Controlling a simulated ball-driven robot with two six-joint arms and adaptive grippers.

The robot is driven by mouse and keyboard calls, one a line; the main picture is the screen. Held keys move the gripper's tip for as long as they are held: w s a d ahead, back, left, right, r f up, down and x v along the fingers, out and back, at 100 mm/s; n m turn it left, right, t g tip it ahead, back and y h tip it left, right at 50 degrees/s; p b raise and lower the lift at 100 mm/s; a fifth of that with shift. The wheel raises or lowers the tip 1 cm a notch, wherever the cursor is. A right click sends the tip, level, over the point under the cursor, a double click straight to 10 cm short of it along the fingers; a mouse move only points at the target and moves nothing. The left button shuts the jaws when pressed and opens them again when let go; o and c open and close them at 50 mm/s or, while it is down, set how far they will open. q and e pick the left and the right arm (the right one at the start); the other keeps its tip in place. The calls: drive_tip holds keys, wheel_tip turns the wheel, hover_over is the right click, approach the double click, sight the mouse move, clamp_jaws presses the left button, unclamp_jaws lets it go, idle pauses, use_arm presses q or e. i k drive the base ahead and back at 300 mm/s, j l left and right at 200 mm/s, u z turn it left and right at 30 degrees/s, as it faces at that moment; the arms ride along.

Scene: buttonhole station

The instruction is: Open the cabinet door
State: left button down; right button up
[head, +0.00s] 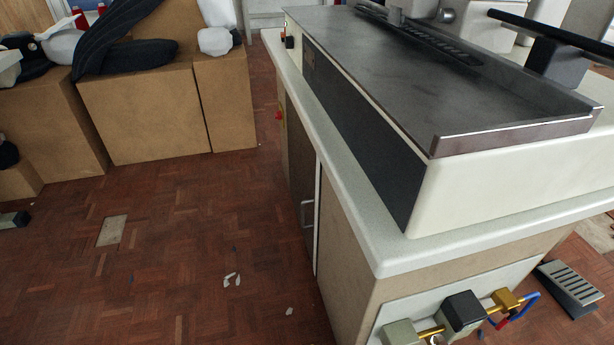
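The cabinet door (300,160) is a dark brown panel in the left side of the machine cabinet, seen at a steep angle. It looks closed, flush with the cabinet side. Neither of my grippers is recognizable in the head view.
Open parquet floor (200,230) lies left of the door, with small white scraps (231,279) on it. Brown boxes (140,110) stand at the back left. Valves and pipes (460,312) stick out of the cabinet's near end. A grey pedal (570,285) lies at right.

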sight(305, 167)
drive_tip(key=i+j+u, duration=0.35)
drive_tip(key=i+j, duration=0.6)
